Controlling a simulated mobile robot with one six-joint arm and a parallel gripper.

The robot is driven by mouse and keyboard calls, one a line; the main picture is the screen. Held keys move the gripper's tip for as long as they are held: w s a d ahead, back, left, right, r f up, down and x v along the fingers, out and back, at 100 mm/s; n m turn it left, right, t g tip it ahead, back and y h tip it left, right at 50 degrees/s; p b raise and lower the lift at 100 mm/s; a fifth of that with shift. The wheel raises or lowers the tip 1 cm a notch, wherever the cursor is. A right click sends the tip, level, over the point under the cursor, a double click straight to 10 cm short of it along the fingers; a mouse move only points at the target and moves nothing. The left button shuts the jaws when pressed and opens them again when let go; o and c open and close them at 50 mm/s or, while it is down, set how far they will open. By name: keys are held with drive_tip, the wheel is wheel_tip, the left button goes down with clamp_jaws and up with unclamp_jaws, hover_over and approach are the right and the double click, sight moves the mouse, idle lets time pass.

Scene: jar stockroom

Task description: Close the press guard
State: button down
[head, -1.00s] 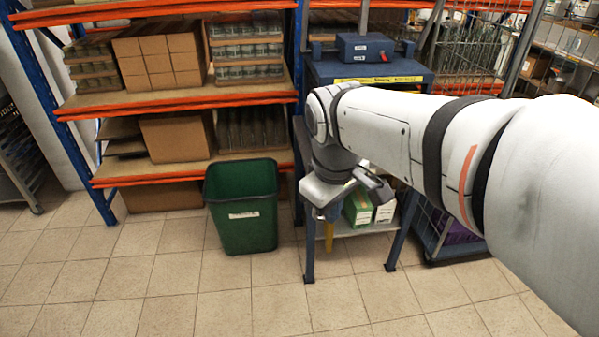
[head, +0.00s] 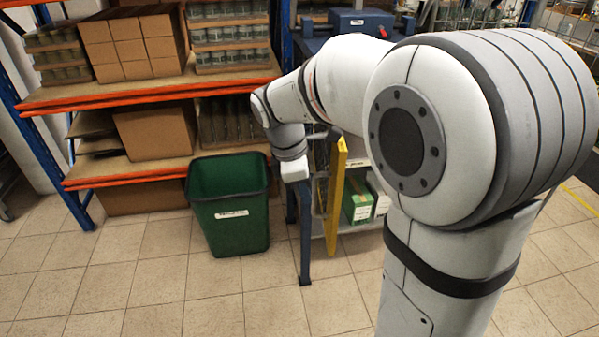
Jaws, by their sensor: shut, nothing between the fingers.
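A blue press box (head: 362,22) with a white label stands on the blue bench at the back, partly hidden by my arm. A yellow-edged panel (head: 337,195), which looks like the press guard, hangs upright below the bench top at its front. My gripper (head: 318,134) shows only as a small dark part beside the wrist, close to the top of the yellow edge; I cannot tell whether it touches. It looks shut and empty.
A green bin (head: 232,222) stands on the floor left of the bench leg (head: 304,235). Shelving with cartons (head: 130,40) and jars is behind it. Green and white boxes (head: 358,205) sit on the bench's lower shelf. The tiled floor in front is clear.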

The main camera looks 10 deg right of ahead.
drive_tip(key=shift+s+d+f, duration=0.1)
drive_tip(key=shift+d+f, duration=0.05)
drive_tip(key=shift+d, duration=0.55)
drive_tip(key=shift+s+d+f, duration=0.15)
drive_tip(key=shift+d+f, duration=0.05)
drive_tip(key=shift+d, duration=0.5)
drive_tip(key=shift+s+d+f, duration=0.1)
drive_tip(key=shift+d+f, duration=0.05)
drive_tip(key=shift+d, duration=0.65)
